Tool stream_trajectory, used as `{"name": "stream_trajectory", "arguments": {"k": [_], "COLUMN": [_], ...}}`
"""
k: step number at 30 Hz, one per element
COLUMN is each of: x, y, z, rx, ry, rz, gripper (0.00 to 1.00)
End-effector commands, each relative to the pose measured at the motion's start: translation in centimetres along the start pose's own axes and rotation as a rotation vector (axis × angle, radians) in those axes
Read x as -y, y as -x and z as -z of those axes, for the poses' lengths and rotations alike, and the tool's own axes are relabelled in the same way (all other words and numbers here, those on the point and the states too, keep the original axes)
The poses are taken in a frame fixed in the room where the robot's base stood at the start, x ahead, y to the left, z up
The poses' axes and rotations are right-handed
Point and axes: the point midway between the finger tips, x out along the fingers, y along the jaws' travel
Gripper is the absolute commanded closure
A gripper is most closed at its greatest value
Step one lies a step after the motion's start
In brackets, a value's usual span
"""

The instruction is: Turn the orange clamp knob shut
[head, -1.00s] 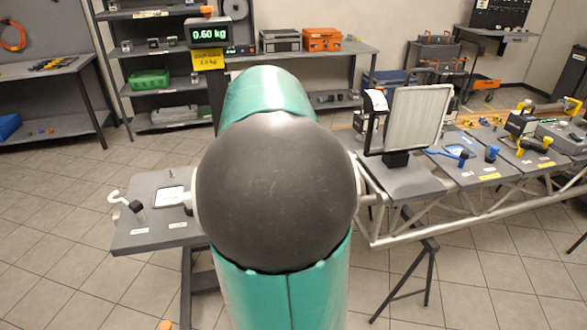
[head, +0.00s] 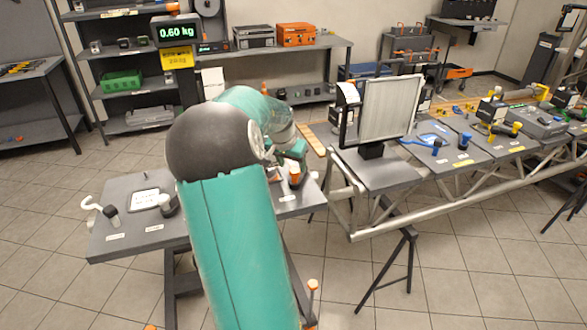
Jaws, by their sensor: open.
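An orange knob-like part (head: 295,171) stands on the right side of the small grey bench (head: 118,238). It is small in the view, and I cannot tell how far it is turned. My gripper (head: 284,160) is at the end of my teal arm, just above and left of the orange part. It is open, with its fingers small and partly hidden by the arm. I cannot tell whether the fingers touch the orange part.
The small bench also holds a white hook (head: 91,203), a dark-handled post (head: 112,215) and a dark knob (head: 168,205). A framed panel (head: 385,112) stands on the truss table (head: 370,178) to the right.

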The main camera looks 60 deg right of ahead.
Motion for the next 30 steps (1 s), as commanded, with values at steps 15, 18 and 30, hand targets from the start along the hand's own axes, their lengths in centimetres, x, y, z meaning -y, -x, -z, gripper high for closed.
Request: {"name": "stream_trajectory", "arguments": {"k": [15,18,30], "x": [-0.1,-0.1,-0.1], "y": [-3.0,-3.0,-3.0], "z": [0.1,0.1,0.1], "rx": [0.0,0.0,0.0], "ry": [0.0,0.0,0.004], "rz": [0.0,0.0,0.002], "gripper": [0.44,0.58,1.0]}}
